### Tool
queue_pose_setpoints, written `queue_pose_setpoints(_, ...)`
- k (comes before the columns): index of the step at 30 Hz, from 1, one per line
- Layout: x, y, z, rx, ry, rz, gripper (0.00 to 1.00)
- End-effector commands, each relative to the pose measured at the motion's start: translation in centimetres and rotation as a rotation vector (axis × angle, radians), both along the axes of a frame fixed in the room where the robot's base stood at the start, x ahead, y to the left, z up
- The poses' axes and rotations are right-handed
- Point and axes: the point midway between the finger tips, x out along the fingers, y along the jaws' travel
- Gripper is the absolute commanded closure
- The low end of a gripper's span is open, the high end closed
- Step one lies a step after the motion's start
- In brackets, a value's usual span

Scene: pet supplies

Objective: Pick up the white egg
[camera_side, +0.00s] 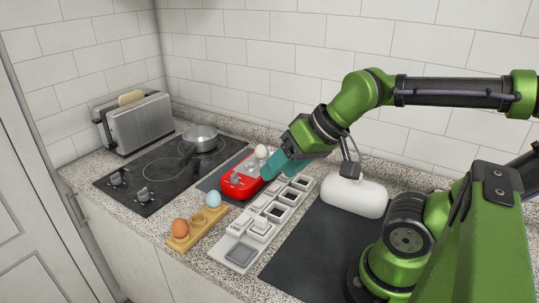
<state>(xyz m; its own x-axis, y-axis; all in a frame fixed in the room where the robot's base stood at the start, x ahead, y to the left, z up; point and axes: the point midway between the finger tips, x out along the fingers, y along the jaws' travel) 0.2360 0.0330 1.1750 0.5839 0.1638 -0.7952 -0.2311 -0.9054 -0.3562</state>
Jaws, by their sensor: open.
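The white egg (262,152) sits at the far end of a red appliance (228,186) with a grey top, close to my gripper. My gripper (267,172), with teal fingers, reaches down over the right side of the red appliance. It is open, and its fingers are just below and right of the egg. I cannot tell whether a finger touches the egg. An orange-brown egg (180,228) and a pale blue egg (213,199) rest on a wooden holder (193,240) at the front.
A white tray with several square compartments (228,241) lies right of the red appliance. A white rounded object (354,197) stands behind a dark mat (312,250). A saucepan (200,137) sits on the black stove (150,178), with a toaster (138,123) to the left.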

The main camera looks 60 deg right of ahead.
Motion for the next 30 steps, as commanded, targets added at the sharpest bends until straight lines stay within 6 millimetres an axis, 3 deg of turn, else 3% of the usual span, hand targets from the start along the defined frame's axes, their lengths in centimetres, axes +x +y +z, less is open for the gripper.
queue_pose_setpoints(6, 0.0, 0.0, 0.0, 0.0, 0.0, 0.0, 0.43)
queue_pose_setpoints(9, 0.0, 0.0, 0.0, 0.0, 0.0, 0.0, 0.28)
queue_pose_setpoints(17, 0.0, 0.0, 0.0, 0.0, 0.0, -0.002, 0.27)
queue_pose_setpoints(21, 0.5, -0.7, -1.2, 0.003, 0.056, -0.03, 0.27)
queue_pose_setpoints(23, 1.5, -1.4, -1.5, 0.006, 0.087, -0.054, 0.27)
queue_pose_setpoints(30, 9.4, -7.2, 0.0, 0.015, 0.229, -0.2, 0.27)
